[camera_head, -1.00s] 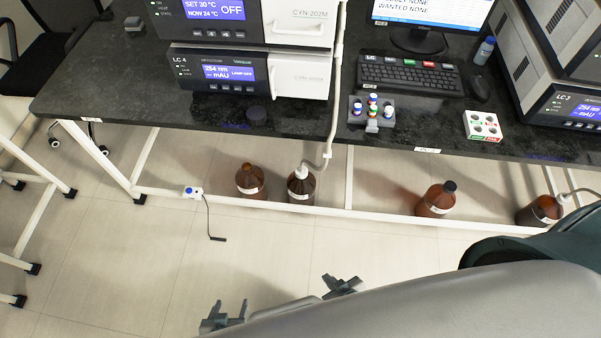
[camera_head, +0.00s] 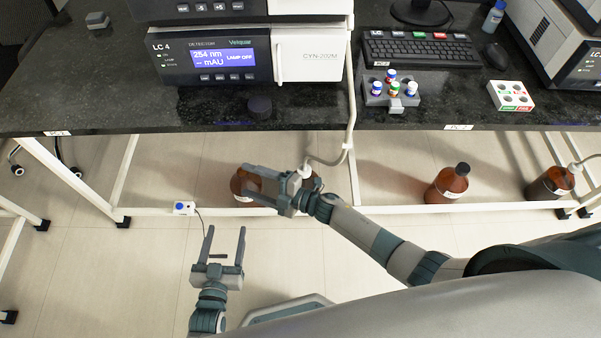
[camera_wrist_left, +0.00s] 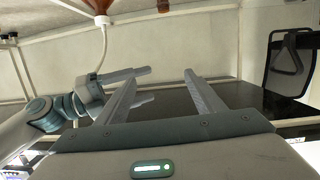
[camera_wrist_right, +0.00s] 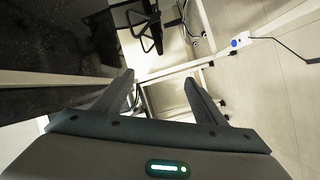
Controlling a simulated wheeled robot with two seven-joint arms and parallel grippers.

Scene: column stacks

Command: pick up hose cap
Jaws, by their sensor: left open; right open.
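The white hose cap (camera_head: 304,171) sits on a brown bottle (camera_head: 318,184) under the bench, with a pale hose rising from it. My right gripper's wrist partly hides this bottle. The hose cap also shows in the left wrist view (camera_wrist_left: 103,21), at the top. A second white hose cap (camera_head: 574,167) is on a bottle at the far right. My right gripper (camera_head: 249,184) is open and empty, its fingers pointing left across the view of another brown bottle (camera_head: 240,184). My left gripper (camera_head: 226,231) is open and empty, lower, with its fingers pointing towards the bench.
The dark bench (camera_head: 110,106) overhangs the bottles, with white legs and a low rail. A round black cap (camera_head: 259,107) lies near its front edge. A vial rack (camera_head: 390,95) and a white tray (camera_head: 510,96) stand farther right. A small white box with a blue button (camera_head: 184,208) is left.

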